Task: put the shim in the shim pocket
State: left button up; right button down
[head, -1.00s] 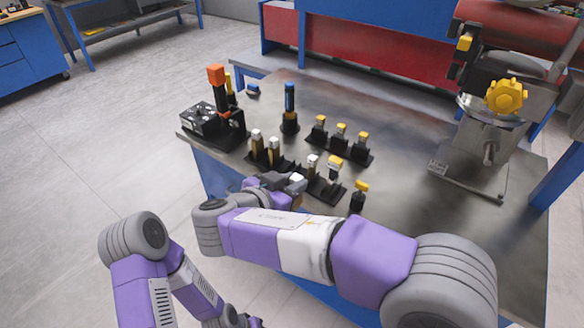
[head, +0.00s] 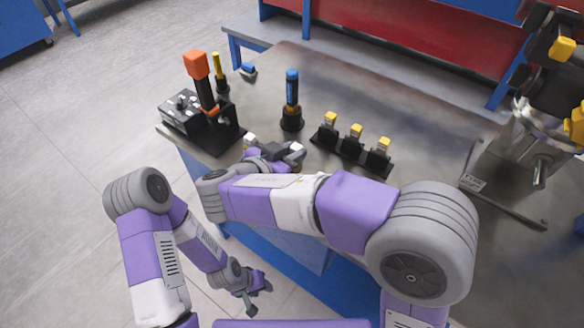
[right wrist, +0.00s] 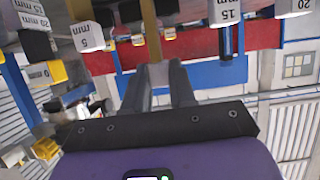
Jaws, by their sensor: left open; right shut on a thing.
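My right gripper (head: 275,154) is at the near-left table edge. In the right wrist view its fingers (right wrist: 161,78) are close together, with a narrow grey piece (right wrist: 159,74) between them; it looks like the shim, but its shape is mostly hidden. My left gripper (head: 252,282) hangs low beside the table, open and empty. A black fixture (head: 180,110) with an orange-topped post (head: 197,66) stands beyond and left of my right gripper. I cannot make out the shim pocket in either view.
A rack (head: 350,150) with several yellow-topped pieces stands right of my right gripper. A blue-topped tool (head: 291,95) stands behind it. A machine (head: 530,150) fills the right side.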

notch_tip(320, 180, down, 5)
jog(key=shift+w+r+b, duration=0.1)
jog(key=shift+b, duration=0.4)
jog(key=shift+f+b, duration=0.25)
jog(key=shift+b, duration=0.15)
jog(key=c, duration=0.9)
grip_release()
jog(key=shift+r, duration=0.1)
jog(key=shift+r+p, duration=0.15)
jog(key=shift+p, duration=0.2)
jog(key=p+v, duration=0.1)
jog(key=v, duration=1.1)
jog(key=shift+p, duration=0.4)
